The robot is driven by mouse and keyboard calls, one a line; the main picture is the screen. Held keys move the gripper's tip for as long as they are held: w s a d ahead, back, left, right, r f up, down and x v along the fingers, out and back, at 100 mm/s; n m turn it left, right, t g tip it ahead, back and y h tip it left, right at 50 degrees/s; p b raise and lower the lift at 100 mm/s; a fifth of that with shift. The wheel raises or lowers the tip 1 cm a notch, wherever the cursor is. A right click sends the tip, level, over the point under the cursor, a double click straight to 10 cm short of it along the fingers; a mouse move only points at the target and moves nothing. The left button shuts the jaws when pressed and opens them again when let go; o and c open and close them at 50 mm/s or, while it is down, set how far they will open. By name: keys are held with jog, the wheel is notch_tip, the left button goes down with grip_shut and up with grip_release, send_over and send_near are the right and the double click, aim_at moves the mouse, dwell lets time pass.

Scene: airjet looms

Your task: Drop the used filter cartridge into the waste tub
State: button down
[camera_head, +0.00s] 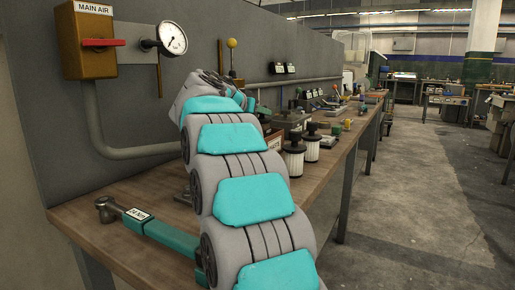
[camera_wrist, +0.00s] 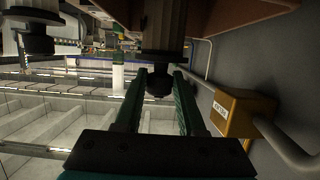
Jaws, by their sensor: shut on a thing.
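In the wrist view, my gripper (camera_wrist: 157,98) has its two dark green fingers closed around the black knob of a filter cartridge (camera_wrist: 163,30). The cartridge's ribbed body shows beyond the fingers. Another cartridge with a black knob (camera_wrist: 36,44) is at the upper left of this view, apart from the fingers. In the head view, two white cartridges with black caps (camera_head: 293,162) (camera_head: 312,148) stand upright on the bench. I cannot make out a waste tub in either view.
The wooden bench (camera_head: 333,160) runs away along the grey wall. A teal wrench (camera_head: 170,236) lies at its near end. The main air valve box (camera_head: 85,45) and a gauge (camera_head: 172,38) are on the wall. Open floor (camera_head: 420,215) lies to the right.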

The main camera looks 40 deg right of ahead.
jog(key=shift+c, duration=2.1)
grip_release()
jog(key=shift+r, duration=1.7)
jog(key=s+a+r+b, duration=0.1)
jog(key=s+a+b, duration=0.1)
jog(key=s+a, duration=0.6)
jog(key=s, duration=0.5)
jog(key=shift+s+r, duration=0.3)
jog(key=shift+s, duration=0.05)
jog(key=shift+a, duration=0.1)
